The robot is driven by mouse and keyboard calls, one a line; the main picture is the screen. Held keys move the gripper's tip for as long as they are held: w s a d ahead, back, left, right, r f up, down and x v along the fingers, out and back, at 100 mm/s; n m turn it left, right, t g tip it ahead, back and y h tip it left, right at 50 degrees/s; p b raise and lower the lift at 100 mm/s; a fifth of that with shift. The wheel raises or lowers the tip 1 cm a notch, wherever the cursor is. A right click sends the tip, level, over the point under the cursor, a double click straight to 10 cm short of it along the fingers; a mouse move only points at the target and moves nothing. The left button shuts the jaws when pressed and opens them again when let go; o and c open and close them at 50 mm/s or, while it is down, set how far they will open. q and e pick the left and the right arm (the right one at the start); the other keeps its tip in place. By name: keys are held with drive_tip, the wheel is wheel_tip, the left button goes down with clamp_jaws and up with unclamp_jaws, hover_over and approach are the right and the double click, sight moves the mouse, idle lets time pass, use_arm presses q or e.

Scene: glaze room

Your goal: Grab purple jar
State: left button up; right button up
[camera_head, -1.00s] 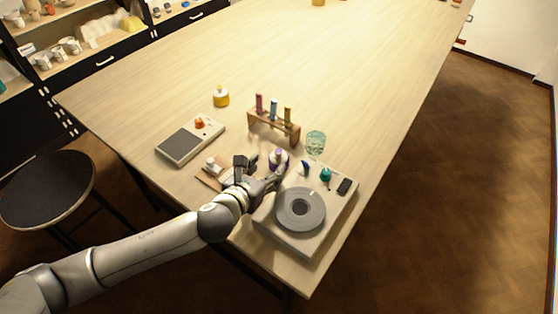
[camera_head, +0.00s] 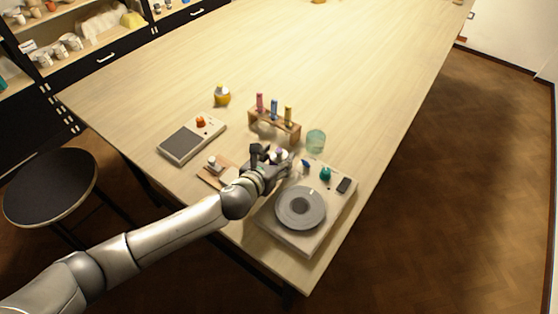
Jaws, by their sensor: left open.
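The purple jar (camera_head: 279,153) stands on the table, mostly hidden behind my left gripper; only its pale top and a little purple show. My left gripper (camera_head: 273,156) is open, with its fingers at the jar, one on the left and one on the right in the picture. I cannot tell whether the fingers touch it. My right gripper is not in the camera_head view.
A grey wheel device (camera_head: 275,222) sits close in front of the gripper. A wooden rack with coloured tubes (camera_head: 260,127) and a green glass (camera_head: 316,141) stand behind. A scale (camera_head: 183,146), yellow jar (camera_head: 222,96) and wooden board (camera_head: 206,178) are left.

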use_arm(q)
drive_tip(key=shift+c, duration=0.5)
drive_tip(key=c, duration=0.7)
drive_tip(key=shift+c, duration=0.2)
drive_tip(key=shift+r, duration=0.15)
